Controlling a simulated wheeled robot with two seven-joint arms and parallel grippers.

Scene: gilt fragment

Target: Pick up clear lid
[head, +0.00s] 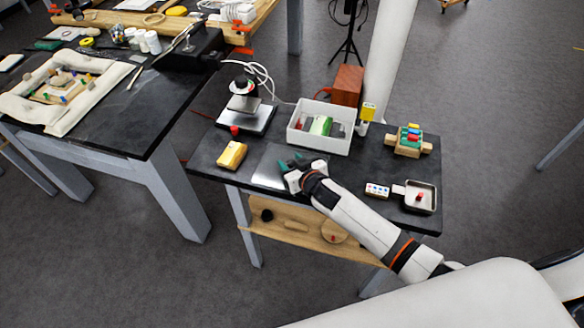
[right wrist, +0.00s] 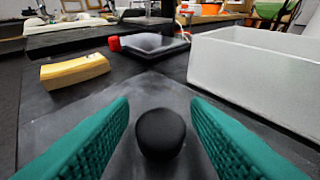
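The clear lid (head: 270,172) is a flat see-through sheet lying on the black table, left of my right gripper (head: 290,164) in the head view. In the right wrist view the clear lid (right wrist: 80,112) spreads under the fingers, and its round black knob (right wrist: 160,134) stands between them. My right gripper (right wrist: 160,103) is open, with one green finger on each side of the knob and a visible gap to both. The knob is hidden by the gripper in the head view. My left gripper is not in view.
A white bin (head: 320,140) stands just behind the gripper. A yellow block (head: 231,155) lies left of the lid, and a scale-like device (head: 246,115) stands behind it.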

